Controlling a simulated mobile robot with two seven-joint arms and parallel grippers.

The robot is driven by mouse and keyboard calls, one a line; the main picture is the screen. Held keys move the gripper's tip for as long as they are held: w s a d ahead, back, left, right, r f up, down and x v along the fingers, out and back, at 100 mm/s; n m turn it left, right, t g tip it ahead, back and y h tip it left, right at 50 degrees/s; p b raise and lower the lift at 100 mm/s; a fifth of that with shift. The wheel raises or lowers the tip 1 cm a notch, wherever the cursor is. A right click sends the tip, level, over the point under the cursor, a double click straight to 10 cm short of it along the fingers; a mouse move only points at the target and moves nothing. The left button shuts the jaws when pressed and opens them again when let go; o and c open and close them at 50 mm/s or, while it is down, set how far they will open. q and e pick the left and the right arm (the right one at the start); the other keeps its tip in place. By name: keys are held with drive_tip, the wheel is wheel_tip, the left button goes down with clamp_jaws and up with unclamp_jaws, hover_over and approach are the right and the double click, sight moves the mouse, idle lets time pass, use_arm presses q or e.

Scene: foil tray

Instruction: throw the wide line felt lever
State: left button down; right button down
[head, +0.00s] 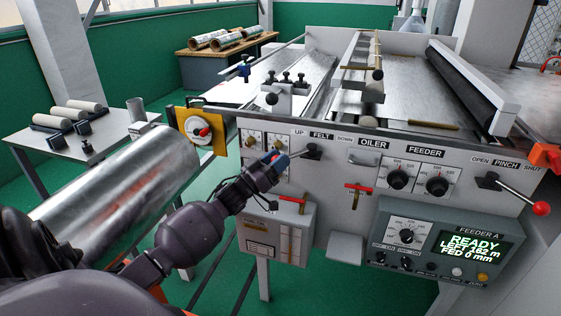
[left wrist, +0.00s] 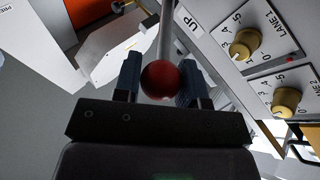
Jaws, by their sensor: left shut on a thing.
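The felt lever (head: 312,151) sits on the machine's front panel under the label FELT, between UP and DOWN. Its rod points left, toward the UP side. My left gripper (head: 275,161) is at the rod's left end and mostly hides the knob in the head view. In the left wrist view, the lever's red ball knob (left wrist: 161,79) sits between the two fingers of my left gripper (left wrist: 160,88), which is shut on it. The grey rod (left wrist: 167,30) runs up from the knob. My right gripper is not in view.
The pinch lever (head: 541,208) with a red knob is at the right of the panel. Brass lane dials (head: 254,140) lie close to my left gripper. A grey box (head: 277,232) juts out below. A large foil roll (head: 125,190) is at the left. The display (head: 468,247) reads READY.

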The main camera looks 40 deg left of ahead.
use_arm(q)
drive_tip(key=shift+a, duration=0.15)
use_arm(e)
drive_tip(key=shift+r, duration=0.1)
use_arm(q)
drive_tip(key=c, duration=0.7)
unclamp_jaws()
drive_tip(key=shift+w+a+f, duration=0.1)
drive_tip(key=shift+f, duration=0.05)
drive_tip(key=shift+r+p, duration=0.4)
drive_tip(key=shift+r, duration=0.25)
drive_tip(key=shift+r+p, duration=6)
drive_tip(key=shift+r, duration=3.4)
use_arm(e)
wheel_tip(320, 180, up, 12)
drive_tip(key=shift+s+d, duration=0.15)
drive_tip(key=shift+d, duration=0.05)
